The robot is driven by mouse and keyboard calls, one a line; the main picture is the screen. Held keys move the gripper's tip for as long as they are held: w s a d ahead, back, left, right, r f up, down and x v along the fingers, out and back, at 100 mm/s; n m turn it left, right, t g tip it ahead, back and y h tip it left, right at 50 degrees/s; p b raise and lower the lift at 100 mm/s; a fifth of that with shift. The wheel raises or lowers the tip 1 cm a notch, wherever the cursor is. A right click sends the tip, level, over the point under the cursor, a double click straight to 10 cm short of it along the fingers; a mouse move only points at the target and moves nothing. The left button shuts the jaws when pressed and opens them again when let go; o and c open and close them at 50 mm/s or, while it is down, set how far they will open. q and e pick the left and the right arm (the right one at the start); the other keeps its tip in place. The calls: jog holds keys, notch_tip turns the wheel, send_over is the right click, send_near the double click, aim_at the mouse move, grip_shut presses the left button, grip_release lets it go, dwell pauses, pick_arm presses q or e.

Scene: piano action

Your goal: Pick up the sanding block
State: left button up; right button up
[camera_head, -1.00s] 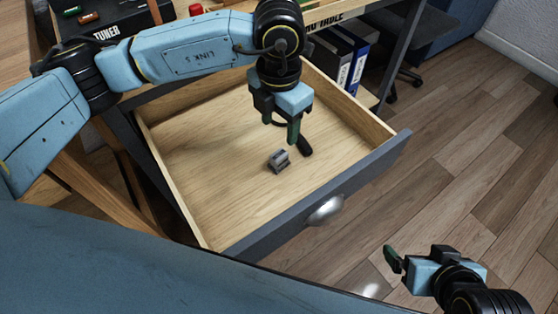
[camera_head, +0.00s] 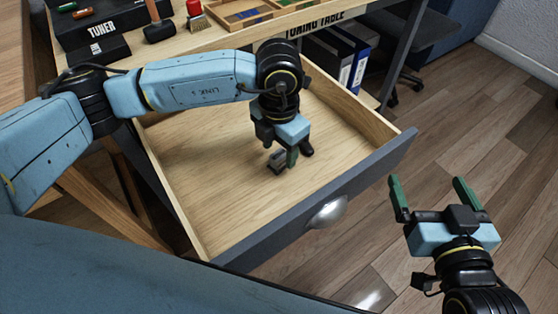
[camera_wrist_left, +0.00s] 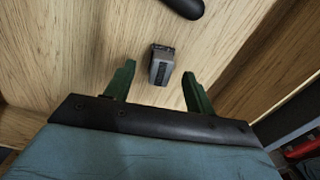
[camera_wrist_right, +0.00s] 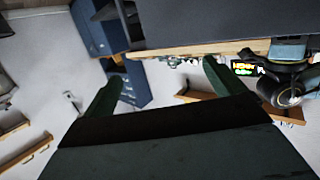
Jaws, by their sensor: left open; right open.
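The sanding block (camera_head: 276,159) is a small grey block with a dark band, lying on the floor of the open wooden drawer (camera_head: 215,215). In the head view my left gripper (camera_head: 282,164) is down in the drawer right at the block and partly covers it. In the left wrist view the block (camera_wrist_left: 161,65) lies just beyond and between the two green fingertips of my left gripper (camera_wrist_left: 158,82), which are open and apart from it. My right gripper (camera_head: 430,190) is open and empty, outside the drawer to the right, in front of its grey face.
A black-handled object (camera_wrist_left: 186,5) lies in the drawer near the block. The drawer's grey front (camera_head: 300,220) has a metal pull. Behind, the tuning table (camera_head: 230,38) holds a black tuner case (camera_head: 97,30), a hammer, a brush and a tray. Binders (camera_head: 345,60) stand below.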

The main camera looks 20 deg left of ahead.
aim_at(279, 154)
pick_arm(q)
notch_tip(279, 154, down, 3)
jog(key=shift+s+r+b, duration=0.1)
jog(key=shift+b, duration=0.45)
jog(key=shift+f, duration=0.25)
pick_arm(e)
notch_tip(279, 154, up, 6)
jog(key=a+t+y, duration=0.1)
jog(key=t, duration=0.2)
jog(key=shift+t+y, duration=0.4)
pick_arm(q)
jog(key=shift+c, duration=0.3)
pick_arm(e)
jog(key=shift+w+a, duration=0.1)
pick_arm(q)
jog(key=c, duration=1)
jog(key=shift+r, duration=0.1)
